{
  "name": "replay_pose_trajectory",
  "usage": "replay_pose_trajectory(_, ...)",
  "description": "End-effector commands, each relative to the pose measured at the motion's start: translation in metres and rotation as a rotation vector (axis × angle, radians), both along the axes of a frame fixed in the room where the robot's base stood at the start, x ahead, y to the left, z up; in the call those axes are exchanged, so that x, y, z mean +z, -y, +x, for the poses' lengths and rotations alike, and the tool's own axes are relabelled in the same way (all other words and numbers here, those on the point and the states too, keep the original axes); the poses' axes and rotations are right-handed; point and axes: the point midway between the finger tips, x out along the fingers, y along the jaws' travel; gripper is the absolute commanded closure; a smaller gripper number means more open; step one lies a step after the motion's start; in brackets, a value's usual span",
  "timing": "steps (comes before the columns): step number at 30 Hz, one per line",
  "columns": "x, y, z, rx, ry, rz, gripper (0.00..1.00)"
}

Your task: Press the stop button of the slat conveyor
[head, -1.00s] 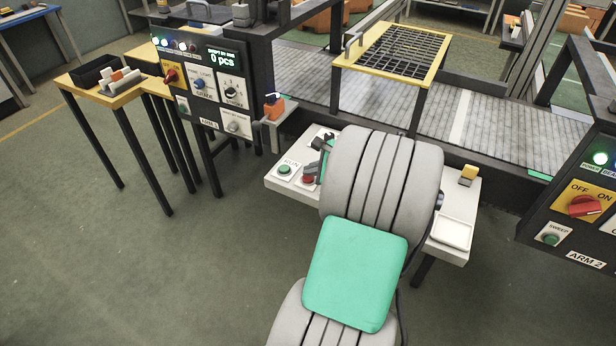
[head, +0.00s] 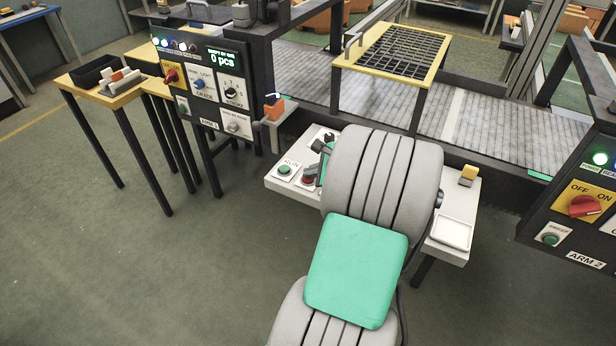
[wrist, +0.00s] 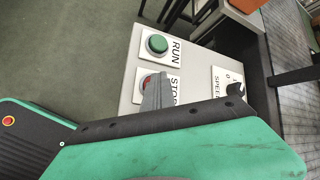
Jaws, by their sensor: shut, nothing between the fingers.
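The red stop button (wrist: 147,82) sits on a white plate marked STOP, on the pale control shelf in front of the slat conveyor (head: 500,135). It also shows in the head view (head: 308,180), beside the green run button (wrist: 157,44). My gripper (wrist: 157,92) is shut and empty. In the wrist view its fingertips overlap the right part of the red button. I cannot tell whether they touch it. In the head view my arm hides most of the gripper.
A speed plate (wrist: 228,84) with a dark knob is on the same shelf, near my gripper. A yellow-topped block (head: 468,174) and a white tray (head: 452,232) are at the shelf's right end. An upright control panel (head: 205,85) stands at left. Open floor lies in front.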

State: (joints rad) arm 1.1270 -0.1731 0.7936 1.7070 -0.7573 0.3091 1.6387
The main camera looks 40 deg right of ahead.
Motion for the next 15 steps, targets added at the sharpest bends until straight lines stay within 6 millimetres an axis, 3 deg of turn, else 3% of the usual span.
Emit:
replay_pose_trajectory(8,0.016,0.000,0.000,0.000,-0.001,0.002,1.00)
replay_pose_trajectory(15,0.016,0.000,0.000,0.000,-0.001,0.001,1.00)
